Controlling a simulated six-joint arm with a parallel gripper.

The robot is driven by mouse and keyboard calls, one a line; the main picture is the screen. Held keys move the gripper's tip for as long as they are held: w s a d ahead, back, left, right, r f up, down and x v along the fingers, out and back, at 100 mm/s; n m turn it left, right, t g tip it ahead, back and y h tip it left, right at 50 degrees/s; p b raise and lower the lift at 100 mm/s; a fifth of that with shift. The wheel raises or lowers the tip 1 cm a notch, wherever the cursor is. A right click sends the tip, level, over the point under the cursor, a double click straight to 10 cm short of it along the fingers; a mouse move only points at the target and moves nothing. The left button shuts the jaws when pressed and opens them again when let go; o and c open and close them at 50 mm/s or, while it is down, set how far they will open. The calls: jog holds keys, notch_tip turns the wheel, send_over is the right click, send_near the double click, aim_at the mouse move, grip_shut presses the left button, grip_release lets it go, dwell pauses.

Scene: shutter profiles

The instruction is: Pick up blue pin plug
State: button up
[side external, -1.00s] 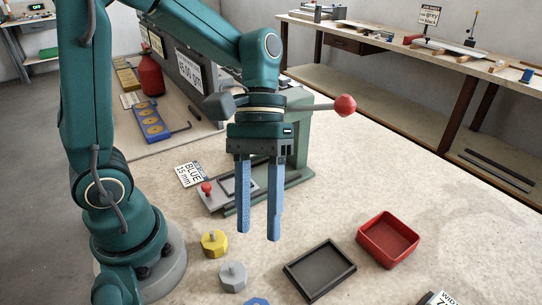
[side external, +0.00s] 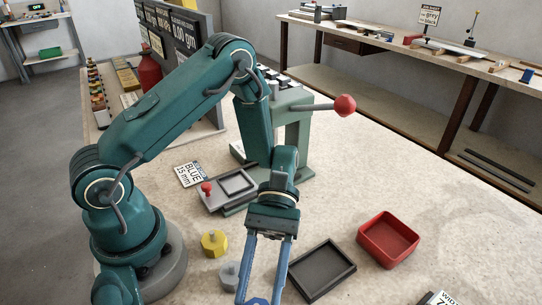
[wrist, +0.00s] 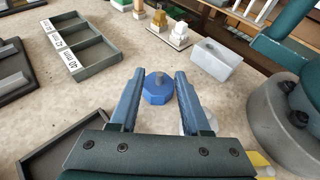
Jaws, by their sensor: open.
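The blue pin plug (wrist: 158,92) is a blue faceted disc with a small grey pin on top. It stands on the bench, framed between my fingertips in the wrist view. In the side view only its top edge (side external: 257,301) shows at the bottom of the picture. My gripper (wrist: 159,76) is open and empty, pointing down at the plug with one blue finger on each side. It also shows in the side view (side external: 260,294), with the fingertips near the bottom edge. I cannot tell how far the fingertips are above the bench.
A grey plug (side external: 229,275) and a yellow plug (side external: 214,243) stand close by, beside the fingers. A dark tray (side external: 322,292) and a red bin (side external: 388,240) lie to the right. A press with a red-knobbed lever (side external: 345,105) stands behind.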

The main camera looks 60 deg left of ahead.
jog(key=shift+x, duration=1.3)
grip_shut()
jog(key=shift+r, duration=0.1)
